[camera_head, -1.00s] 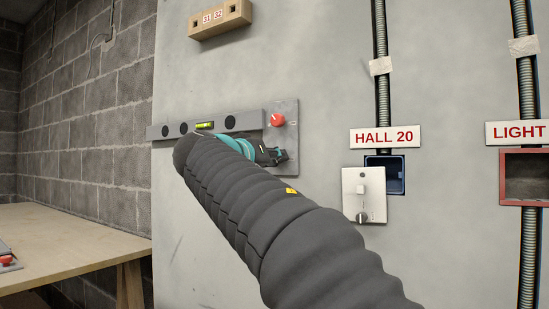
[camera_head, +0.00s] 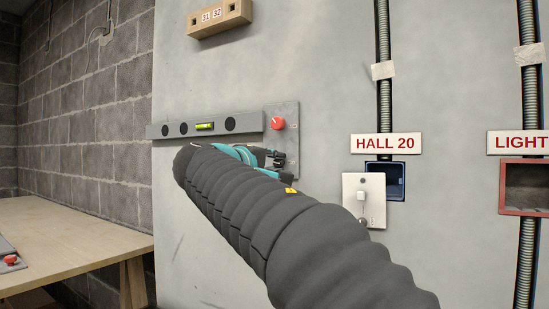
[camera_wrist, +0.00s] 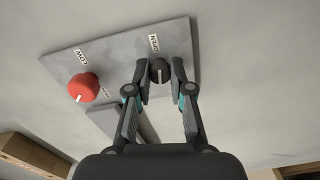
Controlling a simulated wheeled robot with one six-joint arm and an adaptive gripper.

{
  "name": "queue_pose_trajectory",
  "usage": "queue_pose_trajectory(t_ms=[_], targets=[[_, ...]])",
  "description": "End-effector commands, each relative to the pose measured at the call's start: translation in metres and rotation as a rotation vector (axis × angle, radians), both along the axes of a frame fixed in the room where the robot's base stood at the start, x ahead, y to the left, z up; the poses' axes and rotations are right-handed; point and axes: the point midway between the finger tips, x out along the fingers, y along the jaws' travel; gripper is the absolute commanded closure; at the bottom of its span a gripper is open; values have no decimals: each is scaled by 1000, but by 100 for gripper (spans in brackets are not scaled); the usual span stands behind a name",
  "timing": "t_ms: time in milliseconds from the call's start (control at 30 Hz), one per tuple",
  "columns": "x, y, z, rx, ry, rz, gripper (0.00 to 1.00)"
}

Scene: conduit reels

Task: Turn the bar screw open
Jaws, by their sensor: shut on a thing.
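The bar screw is a small black knob (camera_wrist: 159,71) with a white line, on a grey plate (camera_wrist: 115,55) beside the label OPEN (camera_wrist: 154,43) in the wrist view. Its white line runs nearly straight up and down the picture, roughly towards the label. My gripper (camera_wrist: 159,67) has one finger on each side of the knob and is shut on it. In the head view my gripper (camera_head: 277,158) is at the plate's lower part, and the arm and fingers mostly hide the knob.
A red knob (camera_head: 277,123) sits above on the same plate, by a LOW label (camera_wrist: 81,56). A grey level bar (camera_head: 160,131) runs left from the plate. A white switch plate (camera_head: 375,185) hangs before a blue wall box (camera_head: 397,168). A wooden table (camera_head: 60,240) stands at left.

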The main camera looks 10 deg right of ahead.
Motion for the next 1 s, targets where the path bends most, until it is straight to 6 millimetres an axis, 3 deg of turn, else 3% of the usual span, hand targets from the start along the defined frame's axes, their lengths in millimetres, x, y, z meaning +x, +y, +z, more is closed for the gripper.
queue_pose_trajectory(t_ms=[400,967,1000], targets=[[0,0,1,-131,131,2,100],[0,0,0,-149,149,1,100],[0,0,0,-149,148,1,69]])
